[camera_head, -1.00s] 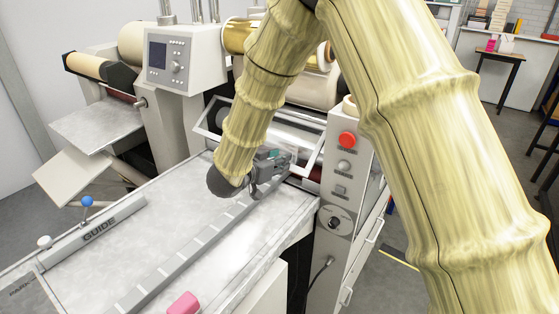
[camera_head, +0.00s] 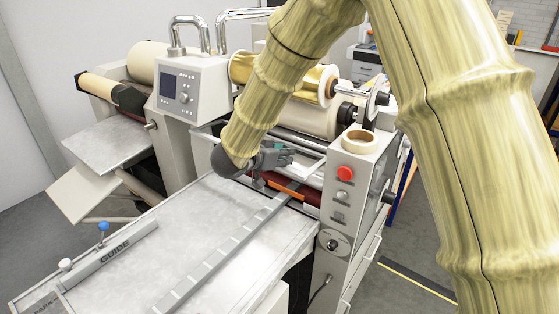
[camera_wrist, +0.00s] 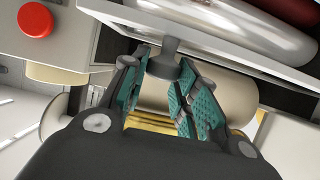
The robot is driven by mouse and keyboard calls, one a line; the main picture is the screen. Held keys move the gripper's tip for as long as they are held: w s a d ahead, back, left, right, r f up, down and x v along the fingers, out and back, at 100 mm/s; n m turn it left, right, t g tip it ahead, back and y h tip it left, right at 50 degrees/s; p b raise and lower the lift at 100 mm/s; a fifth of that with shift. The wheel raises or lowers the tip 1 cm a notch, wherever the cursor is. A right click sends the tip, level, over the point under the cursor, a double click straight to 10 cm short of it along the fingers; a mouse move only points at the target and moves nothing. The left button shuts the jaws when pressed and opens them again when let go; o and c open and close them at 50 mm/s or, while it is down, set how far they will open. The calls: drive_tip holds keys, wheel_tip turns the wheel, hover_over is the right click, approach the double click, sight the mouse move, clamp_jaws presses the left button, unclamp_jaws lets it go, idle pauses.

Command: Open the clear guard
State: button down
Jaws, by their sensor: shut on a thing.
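The clear guard (camera_head: 313,168) is a see-through panel in a pale frame at the front of the laminating machine (camera_head: 350,190). My gripper (camera_head: 284,157) is at its front edge, and my forearm hides the guard's left part. In the wrist view, the teal-padded fingers (camera_wrist: 178,92) are shut on a dark grey knob (camera_wrist: 167,62) on the guard's pale frame bar (camera_wrist: 215,45). The guard is raised at its front edge. An orange-red strip and a dark red roller (camera_head: 310,196) show below it.
The metal feed table (camera_head: 190,240) with a GUIDE bar (camera_head: 112,250) lies in front. A control box (camera_head: 190,90) stands left of the guard. A red button (camera_head: 345,173) and a tape roll (camera_head: 359,142) are at right. A gold foil roll (camera_head: 262,73) sits behind.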

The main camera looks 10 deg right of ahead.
drive_tip(key=shift+w+d+r+p, duration=0.2)
drive_tip(key=shift+r, duration=0.3)
drive_tip(key=shift+w+d+r+p, duration=0.2)
drive_tip(key=shift+d+r+p, duration=0.05)
drive_tip(key=shift+r, duration=0.3)
drive_tip(key=shift+w+d+r+p, duration=0.2)
drive_tip(key=shift+r, duration=0.3)
drive_tip(key=c, duration=1.3)
unclamp_jaws()
drive_tip(key=shift+c, duration=0.2)
drive_tip(key=shift+o, duration=1)
drive_tip(key=shift+w+d+f, duration=0.15)
drive_tip(key=shift+f, duration=0.05)
drive_tip(key=v, duration=1.2)
drive_tip(key=shift+f, duration=0.1)
